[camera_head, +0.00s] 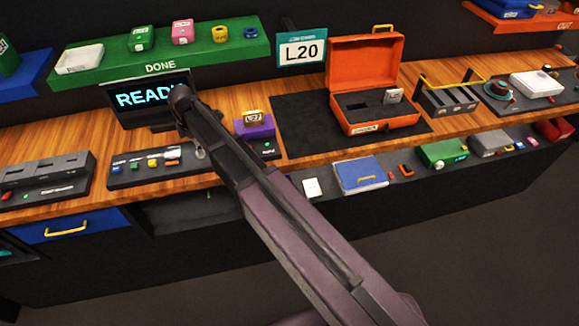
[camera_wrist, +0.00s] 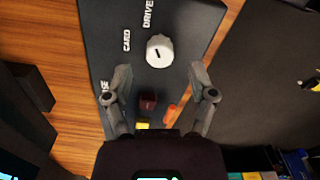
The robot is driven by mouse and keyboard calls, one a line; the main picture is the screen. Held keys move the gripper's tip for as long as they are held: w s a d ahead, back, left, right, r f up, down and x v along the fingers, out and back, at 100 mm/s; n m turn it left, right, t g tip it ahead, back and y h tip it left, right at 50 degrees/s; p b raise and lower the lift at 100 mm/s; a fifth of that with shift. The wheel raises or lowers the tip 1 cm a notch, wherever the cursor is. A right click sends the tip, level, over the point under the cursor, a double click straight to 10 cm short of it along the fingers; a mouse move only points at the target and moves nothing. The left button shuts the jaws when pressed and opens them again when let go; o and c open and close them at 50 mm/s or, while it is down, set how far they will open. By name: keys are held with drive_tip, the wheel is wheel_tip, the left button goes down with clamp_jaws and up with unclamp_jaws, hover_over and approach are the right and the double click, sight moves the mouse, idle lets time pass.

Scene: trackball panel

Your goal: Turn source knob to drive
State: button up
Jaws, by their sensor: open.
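The source knob (camera_wrist: 159,50) is a round white knob with a short dark mark, on a dark panel (camera_wrist: 185,22). The labels DRIVE (camera_wrist: 148,14) and CARD (camera_wrist: 127,41) are readable beside it; a third label is partly hidden. I cannot tell which label the mark points to. My gripper (camera_wrist: 160,72) is open and empty in the wrist view, its fingers spread to either side just below the knob in the picture. No contact with the knob shows. In the head view the knob (camera_head: 200,153) shows small beside my arm, which hides part of the panel.
A dark red piece (camera_wrist: 148,103) and an orange piece (camera_wrist: 170,115) lie between the fingers in the wrist view. In the head view a READY screen (camera_head: 130,115) stands behind the panel, a purple block (camera_head: 262,128) to its right, and an open orange case (camera_head: 365,75) farther right.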

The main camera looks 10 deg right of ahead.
drive_tip(key=shift+r+p, duration=5.2)
drive_tip(key=shift+r, duration=0.35)
drive_tip(key=s+d+f+m+b, duration=0.1)
drive_tip(key=d+f+m+b, duration=0.1)
drive_tip(key=d, duration=0.2)
drive_tip(key=s+d+f+m+b, duration=0.2)
drive_tip(key=d+m, duration=0.1)
drive_tip(key=d, duration=0.2)
drive_tip(key=s+d+f+m+b, duration=0.2)
drive_tip(key=d+f+m+b, duration=0.1)
drive_tip(key=d, duration=0.1)
drive_tip(key=shift+s+d, duration=0.15)
drive_tip(key=shift+d, duration=0.15)
drive_tip(key=s+d+f+m+b, duration=0.7)
drive_tip(key=s+d+m, duration=0.2)
drive_tip(key=d+m, duration=0.2)
drive_tip(key=shift+s+d+f+b, duration=0.25)
drive_tip(key=shift+d+f+b, duration=0.15)
drive_tip(key=shift+d, duration=0.65)
drive_tip(key=shift+s+d+m, duration=0.95)
drive_tip(key=shift+m, duration=0.05)
drive_tip(key=shift+c, duration=0.2)
